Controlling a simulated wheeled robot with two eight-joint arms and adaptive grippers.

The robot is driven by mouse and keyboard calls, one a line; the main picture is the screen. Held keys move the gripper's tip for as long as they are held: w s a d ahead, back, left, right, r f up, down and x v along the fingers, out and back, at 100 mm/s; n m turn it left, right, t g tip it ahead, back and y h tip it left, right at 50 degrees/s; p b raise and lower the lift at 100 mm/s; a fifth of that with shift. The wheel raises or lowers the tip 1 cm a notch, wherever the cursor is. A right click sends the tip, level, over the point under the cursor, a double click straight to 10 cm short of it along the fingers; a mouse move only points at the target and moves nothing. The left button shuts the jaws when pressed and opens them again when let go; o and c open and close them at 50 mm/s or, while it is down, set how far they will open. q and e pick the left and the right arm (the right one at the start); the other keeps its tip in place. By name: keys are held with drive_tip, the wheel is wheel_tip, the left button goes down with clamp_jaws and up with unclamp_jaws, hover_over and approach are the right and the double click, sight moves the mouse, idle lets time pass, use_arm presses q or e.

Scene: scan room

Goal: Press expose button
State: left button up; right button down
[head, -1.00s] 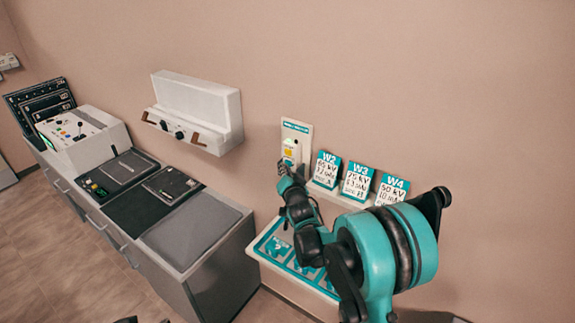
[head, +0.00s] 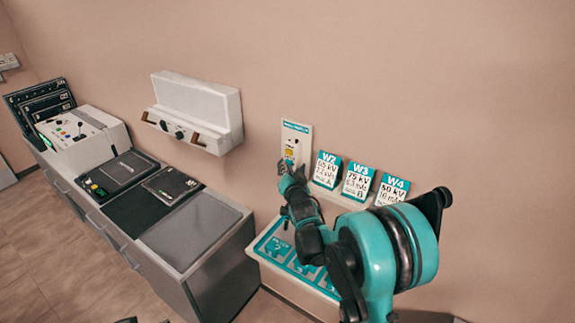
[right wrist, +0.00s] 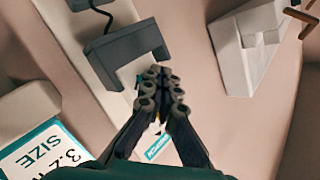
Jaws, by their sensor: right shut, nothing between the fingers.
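A narrow white wall panel (head: 303,131) with a teal label at its top is mounted on the wall right of centre. It carries a yellow button (head: 290,152); its lettering is too small to read. My right gripper (head: 282,168) is shut and empty, in front of the panel's lower part, just below and left of the yellow button in the picture. In the right wrist view the shut fingertips (right wrist: 161,88) overlap the panel, and only a sliver of yellow shows behind them. Contact with the panel cannot be told. My left gripper is not identifiable.
Cards W2 (head: 326,171), W3 (head: 358,182) and W4 (head: 391,190) stand right of the panel. A tray with teal cards (head: 268,240) is below. A console (head: 82,135) sits on the cabinet at left. A white box (head: 197,105) hangs on the wall.

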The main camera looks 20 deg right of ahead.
drive_tip(key=shift+s+a, duration=0.55)
drive_tip(key=shift+a, duration=0.1)
drive_tip(key=s+a, duration=0.1)
drive_tip(key=a, duration=0.1)
drive_tip(key=s+a, duration=0.2)
drive_tip(key=shift+b, duration=0.3)
idle(1.4)
drive_tip(key=s+d+f+n+g+b, duration=0.1)
drive_tip(key=s+n+g+b, duration=0.1)
drive_tip(key=s, duration=0.6)
drive_tip(key=s+d+f+n+g+b, duration=0.1)
drive_tip(key=s+d+g+b, duration=0.1)
drive_tip(key=s, duration=0.5)
drive_tip(key=s+a+f+n+g+b, duration=0.1)
drive_tip(key=s+f+n, duration=0.1)
drive_tip(key=s, duration=0.4)
drive_tip(key=s+a+f+n+g+y, duration=0.1)
drive_tip(key=s+a+f+n+g, duration=0.1)
drive_tip(key=s+f, duration=0.2)
drive_tip(key=s+a+f+n+g+y+b, duration=0.1)
drive_tip(key=s+f+g, duration=0.1)
drive_tip(key=s, duration=0.8)
drive_tip(key=shift+a+f+n+b, duration=0.35)
drive_tip(key=shift+f+n, duration=0.05)
drive_tip(key=shift+f, duration=0.45)
